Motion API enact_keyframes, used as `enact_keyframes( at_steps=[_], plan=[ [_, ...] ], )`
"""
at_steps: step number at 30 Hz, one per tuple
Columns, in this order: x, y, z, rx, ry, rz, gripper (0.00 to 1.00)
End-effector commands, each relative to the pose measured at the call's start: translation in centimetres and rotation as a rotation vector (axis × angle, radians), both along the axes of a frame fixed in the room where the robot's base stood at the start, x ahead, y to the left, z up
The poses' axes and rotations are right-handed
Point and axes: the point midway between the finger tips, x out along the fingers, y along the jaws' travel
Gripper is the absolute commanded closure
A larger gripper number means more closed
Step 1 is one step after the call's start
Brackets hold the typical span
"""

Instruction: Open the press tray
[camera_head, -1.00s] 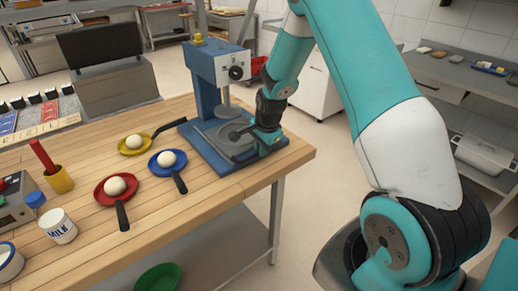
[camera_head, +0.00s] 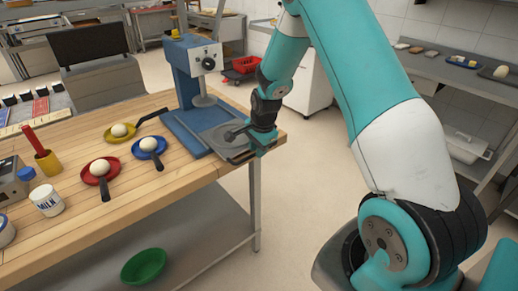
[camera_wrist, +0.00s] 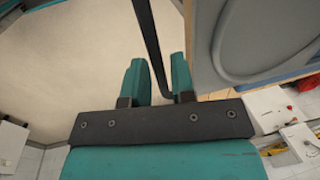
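The blue press (camera_head: 190,75) stands on the wooden table, with its round ram (camera_head: 205,100) up. Its grey press tray (camera_head: 218,137), with a round plate, sticks out of the base toward the table's right corner. My gripper (camera_head: 260,138) is at the tray's outer right side, with the tray's dark handle between its fingers. In the wrist view my gripper (camera_wrist: 157,80) has its two teal fingers close together around the thin dark handle bar (camera_wrist: 152,45). The tray's grey plate (camera_wrist: 245,40) shows at upper right there. The exact finger contact is hard to see.
Red (camera_head: 90,176), blue (camera_head: 138,150) and yellow (camera_head: 109,137) pans, each with a white ball, stand left of the press. Floor right of the table is clear.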

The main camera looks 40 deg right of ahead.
Motion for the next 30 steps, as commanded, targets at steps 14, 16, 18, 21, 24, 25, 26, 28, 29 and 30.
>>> enact_keyframes(
  at_steps=[14,16,18,21,24,25,26,28,29,30],
  plan=[
    [-0.5,0.1,2.5,0.003,-0.002,0.003,0.77],
    [-0.8,0.0,4.1,0.003,-0.004,0.002,0.77],
    [-1.1,0.0,5.9,0.002,-0.006,0.001,0.77],
    [-1.7,0.0,8.5,0.002,-0.005,0.001,0.77],
    [-2.2,-0.1,11.0,0.001,-0.005,0.000,0.77],
    [-2.3,-0.1,11.7,0.001,-0.004,0.000,0.77],
    [-2.4,-0.1,12.4,0.001,-0.005,0.000,0.77],
    [-2.7,-0.1,13.8,0.001,-0.004,-0.001,0.77],
    [-2.8,-0.1,14.3,0.001,-0.004,-0.001,0.77],
    [-2.9,-0.1,15.0,0.001,-0.003,-0.001,0.77]
  ],
)
